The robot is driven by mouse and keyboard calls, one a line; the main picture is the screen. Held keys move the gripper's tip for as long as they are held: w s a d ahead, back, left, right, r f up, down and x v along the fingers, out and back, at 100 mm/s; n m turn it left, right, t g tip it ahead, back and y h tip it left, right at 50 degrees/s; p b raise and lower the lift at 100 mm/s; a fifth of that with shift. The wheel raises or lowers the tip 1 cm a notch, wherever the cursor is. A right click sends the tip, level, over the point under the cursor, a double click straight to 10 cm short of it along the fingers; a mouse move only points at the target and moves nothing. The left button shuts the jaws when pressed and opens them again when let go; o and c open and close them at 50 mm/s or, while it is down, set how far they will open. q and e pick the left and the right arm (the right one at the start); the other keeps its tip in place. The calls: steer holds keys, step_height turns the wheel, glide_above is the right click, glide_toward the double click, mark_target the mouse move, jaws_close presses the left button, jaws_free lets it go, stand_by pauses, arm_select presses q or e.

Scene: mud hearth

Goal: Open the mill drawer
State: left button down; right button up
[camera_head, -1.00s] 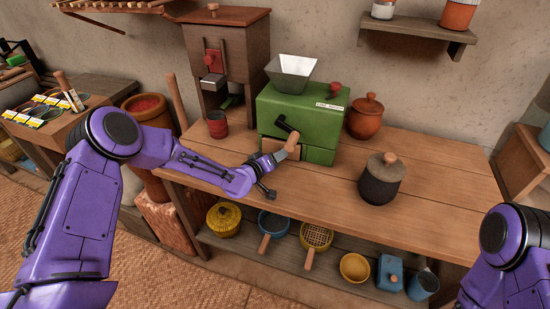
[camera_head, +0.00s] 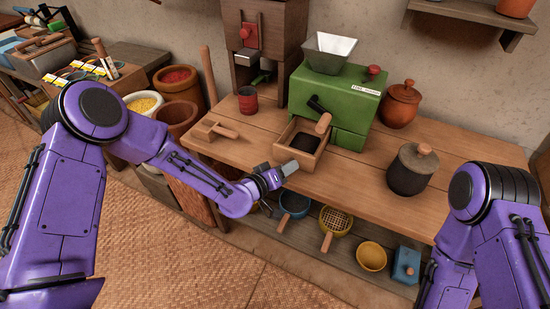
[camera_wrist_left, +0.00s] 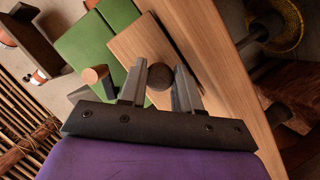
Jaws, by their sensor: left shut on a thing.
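The green mill (camera_head: 335,98) stands on the wooden table with a metal hopper on top. Its wooden drawer (camera_head: 308,160) sticks out from the front, and its dark inside shows from above. The left gripper (camera_head: 288,168) is at the drawer front, near the table's front edge. In the left wrist view, the left gripper (camera_wrist_left: 160,76) is shut on the round dark knob (camera_wrist_left: 159,78) of the drawer front (camera_wrist_left: 135,45). The mill's crank handle (camera_head: 323,123) hangs above the drawer. The right arm shows at the right, but its gripper is out of view.
A dark lidded jar (camera_head: 410,172) and an orange lidded pot (camera_head: 400,104) stand right of the mill. A red cup (camera_head: 248,100) and a wooden mallet-like tool (camera_head: 212,130) are to its left. Pans and bowls fill the shelf below.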

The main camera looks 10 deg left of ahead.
arm_select(q)
steer(key=c, duration=1.1)
jaws_free()
steer(key=shift+o, duration=0.2)
steer(key=b+v, duration=0.1)
steer(key=v, duration=0.9)
steer(key=shift+s+a, duration=0.15)
steer(key=shift+r, duration=0.1)
